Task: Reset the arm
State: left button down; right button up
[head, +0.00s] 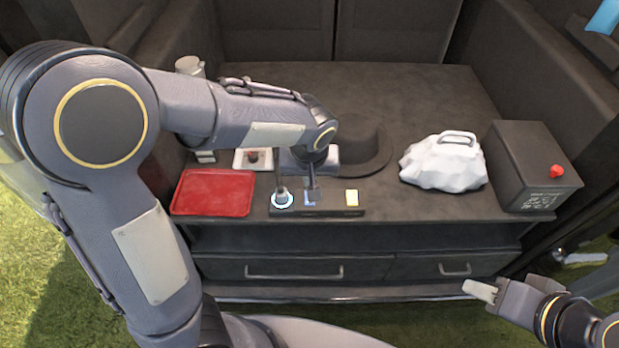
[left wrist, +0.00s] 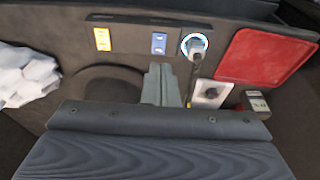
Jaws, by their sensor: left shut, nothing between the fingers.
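My left arm reaches in from the left over the dark counter (head: 430,100). My left gripper (head: 312,190) hangs at the black control panel (head: 330,212) on the counter's front edge. In the left wrist view its pale fingers (left wrist: 160,86) are together with nothing between them. They point toward the panel, below the blue switch (left wrist: 158,43); contact cannot be told.
A red tray (head: 213,192) lies left of the panel. A white lumpy container with a handle (head: 443,163) and a dark box with a red button (head: 533,168) stand at the right. The counter's back middle is clear.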

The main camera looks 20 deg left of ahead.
dwell(0.5)
pick_arm(q)
jog(key=s+a+r+t+h, duration=0.1)
jog(key=s+a+r+h, duration=0.1)
jog(key=s, duration=0.7)
jog(key=s+a+r+m+t+h+p, duration=0.1)
jog(key=s+a+r, duration=0.4)
jog(key=s, duration=0.5)
jog(key=shift+s+a+r+m+t+h, duration=0.3)
jog(key=shift+r+t+h, duration=0.25)
jog(key=shift+h, duration=0.25)
dwell(0.3)
